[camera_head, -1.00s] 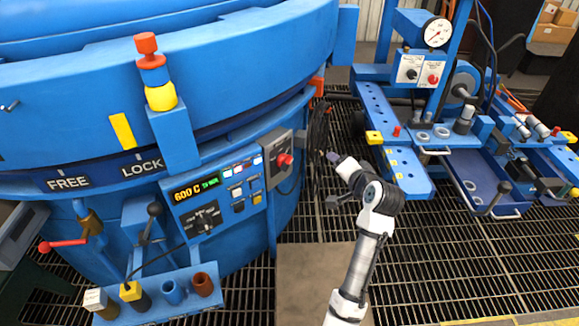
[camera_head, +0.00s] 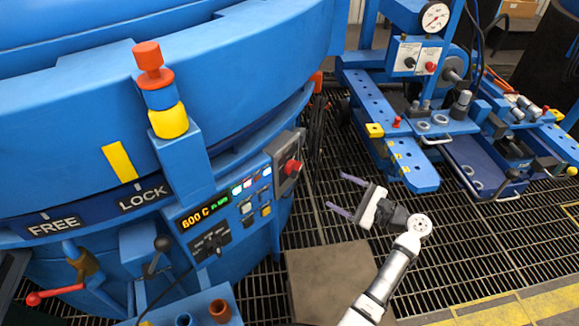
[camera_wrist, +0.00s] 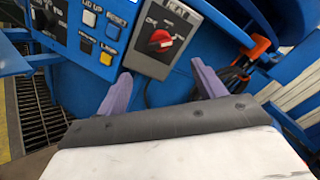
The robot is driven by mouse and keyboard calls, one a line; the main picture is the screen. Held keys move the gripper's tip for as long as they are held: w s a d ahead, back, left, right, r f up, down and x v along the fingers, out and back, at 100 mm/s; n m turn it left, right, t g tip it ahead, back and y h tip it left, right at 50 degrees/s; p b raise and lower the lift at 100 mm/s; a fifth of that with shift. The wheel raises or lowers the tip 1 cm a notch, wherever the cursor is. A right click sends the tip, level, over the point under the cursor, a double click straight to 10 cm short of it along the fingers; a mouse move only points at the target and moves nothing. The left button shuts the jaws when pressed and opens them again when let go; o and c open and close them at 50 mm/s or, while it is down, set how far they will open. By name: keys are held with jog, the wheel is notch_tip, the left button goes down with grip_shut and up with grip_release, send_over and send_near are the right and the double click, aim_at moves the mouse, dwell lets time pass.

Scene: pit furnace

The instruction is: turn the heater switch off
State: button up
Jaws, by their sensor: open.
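The heater switch is a red rotary knob (camera_head: 292,168) on a grey box (camera_head: 279,153) on the blue furnace's side. In the wrist view the red knob (camera_wrist: 159,41) sits ahead of the fingers, on a grey plate (camera_wrist: 178,15) with a partly cut-off heat label. "ON" seems readable left of the knob; its exact setting is unclear. My gripper (camera_head: 337,193) is open and empty, to the right of the box, with its two purple fingers pointing left towards the furnace. In the wrist view the gripper (camera_wrist: 160,72) has its fingers spread, apart from the knob.
A control panel (camera_head: 225,215) with a 600 C display and several buttons is left of the box. Black cables (camera_head: 316,135) hang behind it. A blue workbench (camera_head: 415,170) stands at the right. A brown plate (camera_head: 335,280) lies on the open grating floor.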

aim_at(298, 171)
jog(key=p+x, duration=0.1)
jog(key=x, duration=1.2)
jog(key=shift+w+a, duration=0.2)
jog(key=shift+a, duration=0.15)
jog(key=shift+c, duration=0.4)
jog(key=c, duration=0.9)
